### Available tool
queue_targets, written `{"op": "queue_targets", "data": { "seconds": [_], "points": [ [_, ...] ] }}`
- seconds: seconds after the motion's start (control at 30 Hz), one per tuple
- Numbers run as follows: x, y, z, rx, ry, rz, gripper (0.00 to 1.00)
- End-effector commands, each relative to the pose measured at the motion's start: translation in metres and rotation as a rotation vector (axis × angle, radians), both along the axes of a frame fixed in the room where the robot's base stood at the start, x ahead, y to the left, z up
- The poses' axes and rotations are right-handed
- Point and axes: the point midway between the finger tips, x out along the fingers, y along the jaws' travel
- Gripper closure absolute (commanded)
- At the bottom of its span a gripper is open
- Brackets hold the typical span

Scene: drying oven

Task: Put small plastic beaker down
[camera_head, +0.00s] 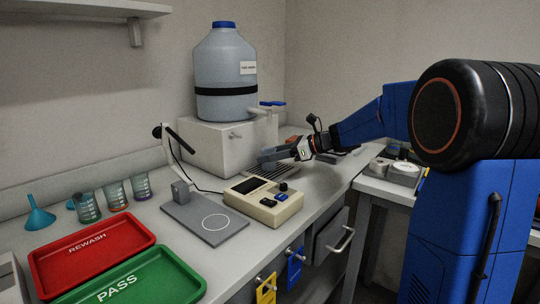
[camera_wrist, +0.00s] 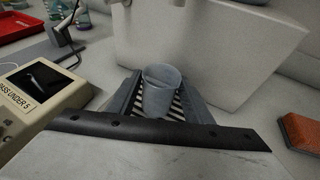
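The small plastic beaker (camera_wrist: 160,95) is a pale blue-grey, translucent cup in the middle of the wrist view. It stands about upright between the two fingers of my gripper (camera_wrist: 158,104), which sit close against its left and right sides. The striped drip grate (camera_wrist: 178,108) shows behind and below it. In the head view my gripper (camera_head: 276,154) is low over the grate (camera_head: 262,171), in front of the white dispenser base. The beaker is hard to make out there, and I cannot tell whether its bottom touches the grate.
A large blue-capped water tank (camera_head: 225,75) stands on the white base (camera_head: 215,148) with a tap (camera_head: 262,111). A beige meter (camera_head: 262,201) and a grey plate stand (camera_head: 204,216) lie nearer. Red (camera_head: 90,256) and green (camera_head: 132,283) trays and several beakers (camera_head: 115,196) are left. An orange block (camera_wrist: 301,132) lies right.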

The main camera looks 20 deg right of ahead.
Motion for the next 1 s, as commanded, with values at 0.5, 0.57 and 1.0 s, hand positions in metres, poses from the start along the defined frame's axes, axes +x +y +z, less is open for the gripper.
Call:
{"op": "queue_targets", "data": {
  "seconds": [0.5,0.57,1.0],
  "points": [
    [-0.004,-0.009,0.007,-0.001,-0.001,-0.002,0.44],
    [-0.009,-0.015,0.010,-0.001,-0.001,-0.002,0.44],
    [-0.046,-0.077,0.036,-0.001,-0.002,-0.002,0.44]
  ]
}}
